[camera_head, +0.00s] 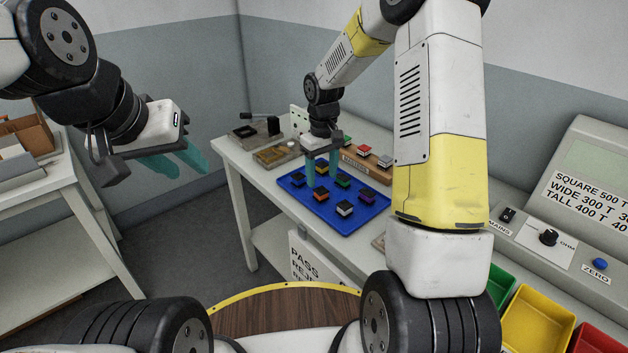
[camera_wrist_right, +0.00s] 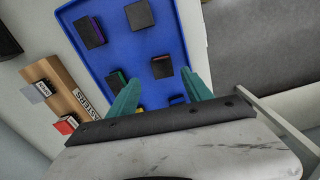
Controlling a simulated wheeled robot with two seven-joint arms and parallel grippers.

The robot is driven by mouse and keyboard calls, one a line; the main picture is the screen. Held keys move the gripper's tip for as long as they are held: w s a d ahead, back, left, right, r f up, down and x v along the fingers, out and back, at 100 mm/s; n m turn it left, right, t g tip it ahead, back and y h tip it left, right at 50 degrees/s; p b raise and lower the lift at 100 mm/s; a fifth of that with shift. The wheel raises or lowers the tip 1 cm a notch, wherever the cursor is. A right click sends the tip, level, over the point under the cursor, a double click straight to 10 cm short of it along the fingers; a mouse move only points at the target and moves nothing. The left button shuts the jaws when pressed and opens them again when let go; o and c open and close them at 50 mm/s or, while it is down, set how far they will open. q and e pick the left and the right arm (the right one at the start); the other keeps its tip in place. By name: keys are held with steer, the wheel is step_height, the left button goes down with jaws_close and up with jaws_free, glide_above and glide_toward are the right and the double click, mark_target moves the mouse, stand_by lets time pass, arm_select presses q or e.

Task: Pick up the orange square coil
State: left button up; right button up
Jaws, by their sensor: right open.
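The orange square coil (camera_head: 320,195) has a black top and orange sides. It lies on the blue tray (camera_head: 352,222) near its front left edge in the head view. My right gripper (camera_head: 322,174) is open and points down over the tray, its teal fingers just behind the orange coil. My left gripper (camera_head: 182,160) is open and empty, in the air left of the table.
Other coils share the tray, including white (camera_head: 344,208), purple (camera_head: 367,195), green (camera_head: 343,181) and yellow (camera_head: 297,180) ones. A wooden masters rack (camera_head: 352,165) stands behind it. Right are a meter console (camera_head: 548,237) and coloured bins (camera_head: 536,318).

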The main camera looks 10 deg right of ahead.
mark_target(321, 190)
steer(key=f, duration=0.5)
steer(key=shift+s+a+f, duration=0.1)
steer(key=shift+s+a, duration=0.05)
steer(key=shift+s, duration=0.15)
jaws_close()
